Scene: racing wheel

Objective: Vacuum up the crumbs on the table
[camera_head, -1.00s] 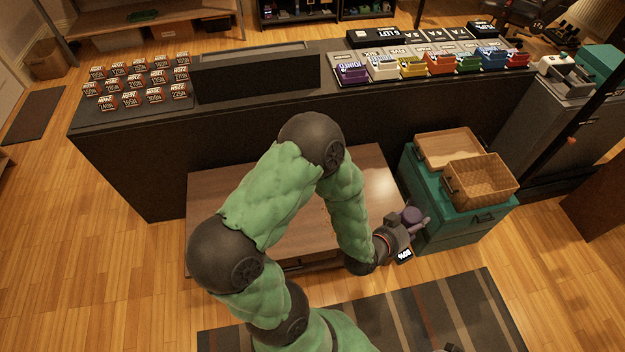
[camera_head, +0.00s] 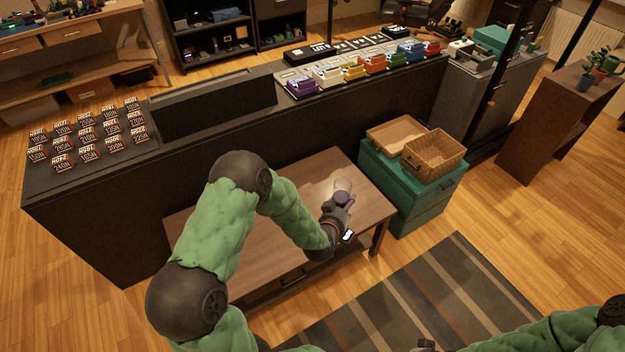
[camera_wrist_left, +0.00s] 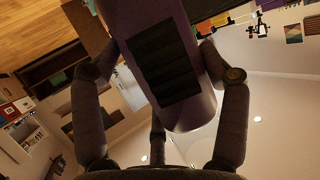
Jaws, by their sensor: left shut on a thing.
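My left gripper (camera_head: 337,211) is shut on a purple handheld vacuum (camera_head: 343,197) above the right part of the low wooden table (camera_head: 240,262). The vacuum's pale, clear-looking nose points away from me, toward the table's back right. In the left wrist view the fingers close around the vacuum's purple body (camera_wrist_left: 165,65), which has a dark ribbed patch. I cannot make out any crumbs; my left arm covers much of the tabletop. A small dark tip at the bottom edge (camera_head: 426,345) seems to be my right gripper, mostly cut off.
A teal chest (camera_head: 400,205) with a wicker basket (camera_head: 434,155) and a wooden tray (camera_head: 397,135) stands right of the table. A long black counter (camera_head: 110,220) with boxes runs behind it. A striped rug (camera_head: 420,300) lies in front.

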